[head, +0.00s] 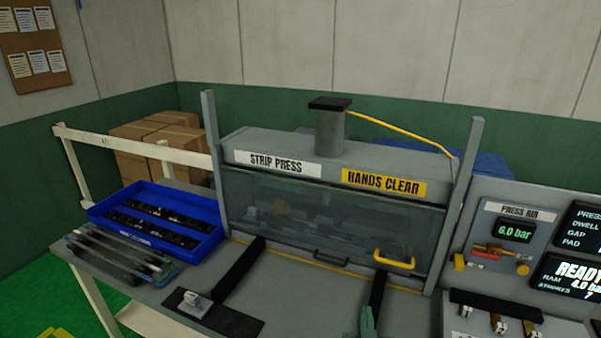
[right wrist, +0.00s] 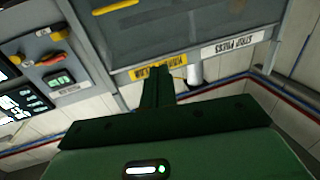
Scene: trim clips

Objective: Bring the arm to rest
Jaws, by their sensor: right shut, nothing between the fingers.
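My right gripper (head: 367,322) shows as a small green tip at the bottom edge of the head view, in front of the strip press (head: 262,143). Most of its arm is out of that view. In the right wrist view the gripper (right wrist: 158,88) has its dark green fingers together with nothing between them. They appear against the press front and wall, which stand upside down there. My left gripper is in neither view.
The press has a clear guard with a yellow handle (head: 394,262). A blue tray (head: 205,245) with black strips stands left, behind several long strips (head: 118,256). A small grey clip-like part (head: 193,300) sits on a dark mat (head: 232,322). A control panel (head: 515,245) stands right.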

